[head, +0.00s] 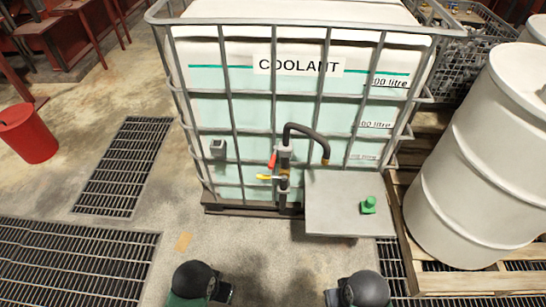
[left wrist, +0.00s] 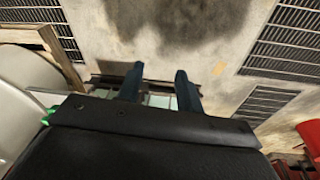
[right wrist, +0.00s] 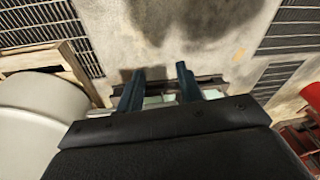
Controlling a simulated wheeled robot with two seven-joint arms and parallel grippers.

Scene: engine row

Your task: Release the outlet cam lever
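The outlet assembly (head: 283,172) sits low on the front of the coolant tank (head: 205,107). A red lever (head: 272,160) sticks out on its left side, with a yellow handle (head: 264,177) just below. I cannot tell for certain which is the cam lever. A black hose (head: 305,131) arches from the assembly's top to the right, ending in a yellow tip (head: 326,162). My left gripper (left wrist: 160,69) is open and empty. My right gripper (right wrist: 160,69) is open and empty too. Both are low in front of the tank, well apart from the outlet; the head view barely shows their fingers.
A metal cage surrounds the tank. A grey platform (head: 340,205) stands right of the outlet, with a green fitting (head: 368,205) on it. A large white drum (head: 480,160) stands on a wooden pallet at right. A red bucket (head: 27,134) and floor grates (head: 125,165) are at left.

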